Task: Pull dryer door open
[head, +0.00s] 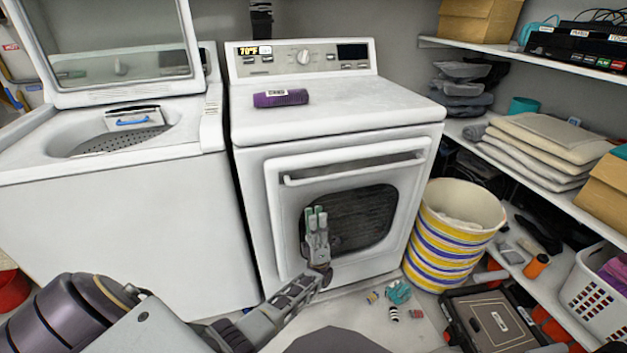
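The white dryer (340,110) stands in the middle of the head view. Its door (290,225) looks shut, with a long horizontal bar handle (355,171) across the top and a dark window (365,215) below. My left gripper (316,215) is in front of the lower left part of the window, below the handle, pointing up. Its fingertips look close together, but I cannot tell whether they are open or shut. It does not hold the handle. My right gripper is not in view.
An open-lid washer (120,220) stands left of the dryer. A purple roll (281,98) lies on the dryer top. A striped basket (450,245) stands close to the dryer's right side. Small items (398,292) and a dark case (495,320) lie on the floor. Shelves line the right wall.

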